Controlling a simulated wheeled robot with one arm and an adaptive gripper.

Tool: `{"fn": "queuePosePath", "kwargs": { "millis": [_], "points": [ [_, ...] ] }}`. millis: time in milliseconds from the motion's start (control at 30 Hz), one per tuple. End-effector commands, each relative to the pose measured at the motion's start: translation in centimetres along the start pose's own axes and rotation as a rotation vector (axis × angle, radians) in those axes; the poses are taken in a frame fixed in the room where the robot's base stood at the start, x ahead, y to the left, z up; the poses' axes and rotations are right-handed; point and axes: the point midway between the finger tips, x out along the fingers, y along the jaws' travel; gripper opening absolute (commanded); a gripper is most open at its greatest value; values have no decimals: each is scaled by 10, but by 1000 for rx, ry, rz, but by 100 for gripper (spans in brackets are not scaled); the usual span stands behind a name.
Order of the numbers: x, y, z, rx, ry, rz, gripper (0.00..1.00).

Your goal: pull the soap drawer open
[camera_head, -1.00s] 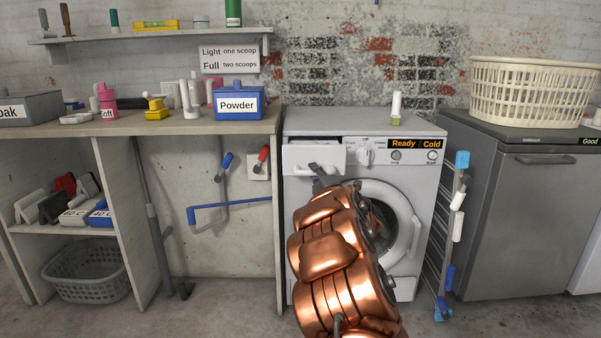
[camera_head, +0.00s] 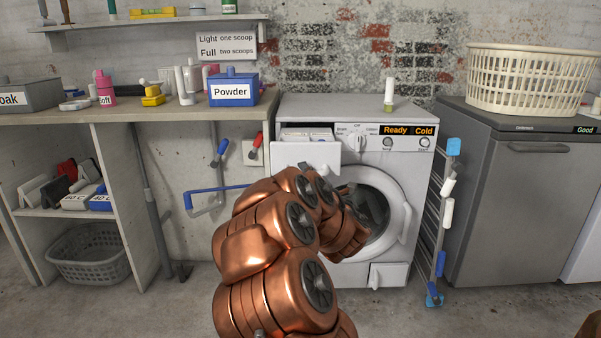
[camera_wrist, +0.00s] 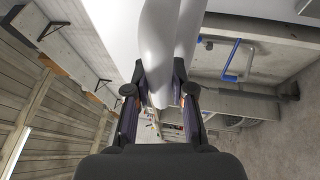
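The washing machine (camera_head: 290,215) stands in the middle of the head view. Its white soap drawer (camera_head: 295,152) sticks out at the upper left of the front, and its compartments show behind the drawer front. My copper arm covers the drawer's lower edge and handle in the head view, and my gripper is hidden there. In the wrist view, the two dark fingers of my gripper (camera_wrist: 160,75) are on both sides of a smooth white part (camera_wrist: 160,35), which looks like the drawer's handle. The fingers appear closed against it.
A rack (camera_head: 440,225) with blue ends stands right of the washer, beside a grey cabinet (camera_head: 540,210) bearing a basket (camera_head: 530,82). A white bottle (camera_head: 389,95) stands on the washer. A bench (camera_head: 140,116) with a blue Powder box (camera_head: 232,92) is left.

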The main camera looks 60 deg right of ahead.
Motion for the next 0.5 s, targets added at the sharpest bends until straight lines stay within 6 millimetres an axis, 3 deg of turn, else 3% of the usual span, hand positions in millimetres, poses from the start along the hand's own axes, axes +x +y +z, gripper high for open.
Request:
{"fn": "queuePosePath", "kwargs": {
  "millis": [233,500],
  "points": [
    [0,0,0,1,-1,0,48],
    [0,0,0,1,-2,0,48]
  ]
}}
